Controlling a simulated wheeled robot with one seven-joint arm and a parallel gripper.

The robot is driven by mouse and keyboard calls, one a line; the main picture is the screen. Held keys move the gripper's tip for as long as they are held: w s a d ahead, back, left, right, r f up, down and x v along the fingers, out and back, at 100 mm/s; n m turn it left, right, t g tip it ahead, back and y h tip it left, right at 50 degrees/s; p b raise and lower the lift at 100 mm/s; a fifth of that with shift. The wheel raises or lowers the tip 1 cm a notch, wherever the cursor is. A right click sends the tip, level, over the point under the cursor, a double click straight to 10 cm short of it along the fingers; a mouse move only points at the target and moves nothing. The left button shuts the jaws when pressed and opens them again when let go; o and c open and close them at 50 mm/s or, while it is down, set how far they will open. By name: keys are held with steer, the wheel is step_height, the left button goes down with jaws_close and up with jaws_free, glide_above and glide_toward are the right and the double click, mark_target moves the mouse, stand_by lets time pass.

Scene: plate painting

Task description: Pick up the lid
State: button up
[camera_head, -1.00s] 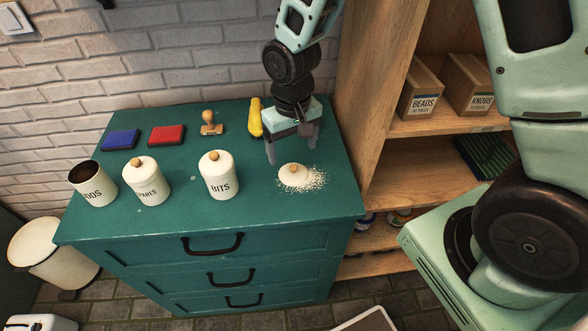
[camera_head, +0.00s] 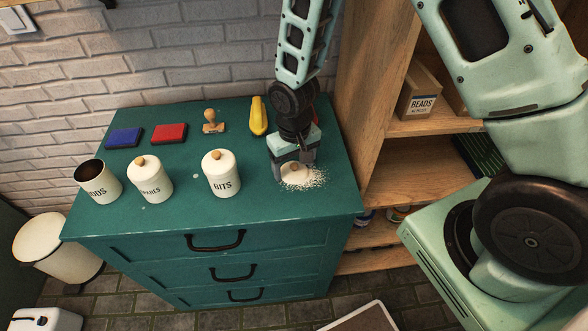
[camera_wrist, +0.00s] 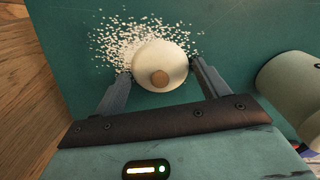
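The lid is a cream disc with a round wooden knob. It lies on a patch of white grains on the green cabinet top, and in the head view the lid (camera_head: 297,170) is partly hidden by my gripper. My gripper (camera_head: 292,176) is right over it, pointing down. In the wrist view the lid (camera_wrist: 160,64) sits between the spread fingers of my gripper (camera_wrist: 158,70). The fingers are open, one on each side of it. The right finger is close to the lid's edge; I cannot tell whether it touches.
On the green cabinet (camera_head: 180,213) stand an open canister (camera_head: 100,184) and two lidded canisters, the middle one (camera_head: 151,182) and BITS (camera_head: 222,176). Blue (camera_head: 124,138) and red (camera_head: 169,133) pads, a wooden stamp (camera_head: 213,123) and a yellow object (camera_head: 258,117) lie behind. A wooden shelf (camera_head: 425,190) stands right.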

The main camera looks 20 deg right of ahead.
steer(key=c, duration=0.8)
steer(key=shift+c, duration=0.2)
